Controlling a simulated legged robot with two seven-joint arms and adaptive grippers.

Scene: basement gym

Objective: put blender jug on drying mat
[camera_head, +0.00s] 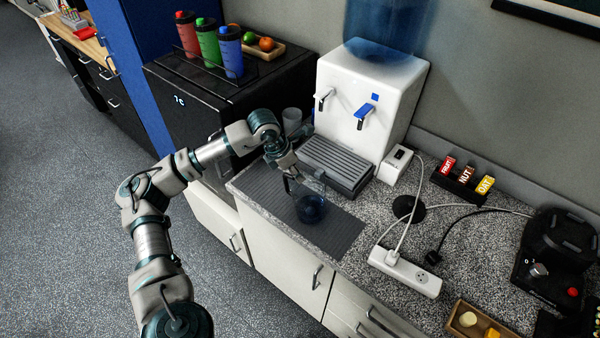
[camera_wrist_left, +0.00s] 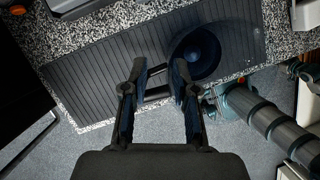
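The blender jug (camera_head: 311,209) is a dark blue, see-through vessel standing on the dark ridged drying mat (camera_head: 338,236) on the counter. The wrist view shows the jug (camera_wrist_left: 197,52) from above, upright, with its round opening visible and the mat (camera_wrist_left: 88,82) under it. My left gripper (camera_head: 291,184) is low over the mat, just left of the jug. In the wrist view its two fingers (camera_wrist_left: 157,72) are apart, with a dark handle-like piece between them. A gap shows beside the fingers, so they do not look clamped. My right gripper is not in view.
A white water dispenser (camera_head: 366,92) with a grey drip tray (camera_head: 337,166) stands behind the mat. A black appliance (camera_head: 235,98) carries several bottles. A power strip (camera_head: 404,272) with cables and a dark blender base (camera_head: 556,250) are to the right. The counter's front edge is close to the mat.

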